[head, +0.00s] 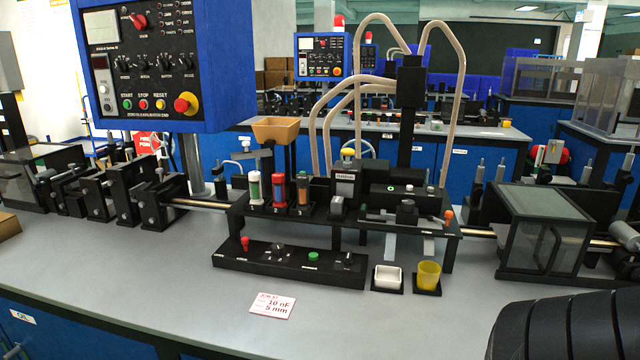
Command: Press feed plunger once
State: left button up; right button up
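The black tape machine (345,208) stands in the middle of the bench. No label that I can read marks the feed plunger. Plunger-like parts are a red knob (245,243) upright at the left end of the low front control bar (290,264), a yellow rounded cap (347,154) on top of the feeder block, and an orange knob (448,215) at the machine's right end. A green button (313,257) sits mid-bar. Neither gripper is in view. A black ribbed shape at the bottom right appears to be part of my arm, and nothing touches the machine.
A white dish (388,278) and a yellow cup (428,275) stand right of the bar. A card reading 10 nF, 5 mm (272,304) lies in front. A blue control panel (167,62) overhangs the left. A clear-sided box (545,232) stands right. The front bench is mostly clear.

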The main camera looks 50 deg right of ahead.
aim_at(347, 151)
jog(key=z, duration=1.75)
